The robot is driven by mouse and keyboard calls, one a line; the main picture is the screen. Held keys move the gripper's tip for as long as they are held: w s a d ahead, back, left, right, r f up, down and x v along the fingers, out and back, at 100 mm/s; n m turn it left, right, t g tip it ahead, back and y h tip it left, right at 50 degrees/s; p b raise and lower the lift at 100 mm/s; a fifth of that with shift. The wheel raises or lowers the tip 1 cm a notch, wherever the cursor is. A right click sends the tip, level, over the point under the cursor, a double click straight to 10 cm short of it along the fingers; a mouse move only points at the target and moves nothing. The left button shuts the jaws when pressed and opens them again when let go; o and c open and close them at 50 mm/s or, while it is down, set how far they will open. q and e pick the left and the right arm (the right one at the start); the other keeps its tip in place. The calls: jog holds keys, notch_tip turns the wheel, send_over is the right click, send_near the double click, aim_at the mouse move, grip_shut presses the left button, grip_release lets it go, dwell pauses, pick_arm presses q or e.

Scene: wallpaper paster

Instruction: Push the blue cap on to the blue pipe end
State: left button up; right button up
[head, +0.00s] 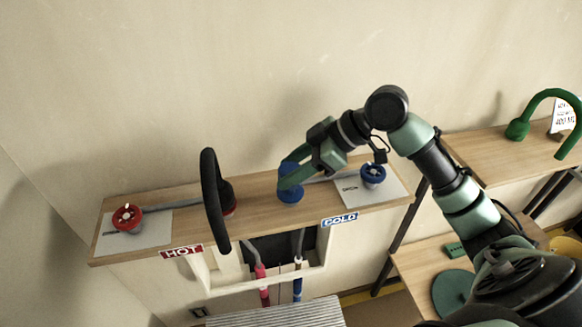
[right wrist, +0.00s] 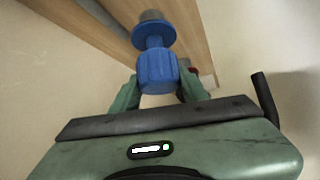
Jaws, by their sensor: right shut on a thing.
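My right gripper (head: 293,178) is over the middle of the wooden shelf, shut on the blue cap (head: 288,167). In the right wrist view, the ribbed blue cap (right wrist: 157,72) sits between the two green fingertips (right wrist: 158,92). The blue pipe end (head: 290,194) stands on the shelf right at the cap. In the right wrist view its round blue flange (right wrist: 152,35) and grey end lie beyond the cap, in line with it. The cap appears to meet the pipe end; how deep it sits I cannot tell. My left gripper is out of view.
The shelf (head: 183,228) carries a black curved spout (head: 213,197) just left of the gripper. A red valve (head: 127,217) is at the far left, a blue valve (head: 373,174) to the right. A green spout (head: 518,130) stands on another shelf. The wall is close behind.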

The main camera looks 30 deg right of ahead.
jog(key=shift+f+b, duration=0.75)
jog(key=shift+f, duration=0.75)
jog(key=o, duration=1.4)
jog(key=b+v, duration=0.2)
jog(key=v, duration=0.5)
jog(key=shift+d+r, duration=0.2)
jog(key=shift+r, duration=0.1)
jog(key=shift+s, duration=0.15)
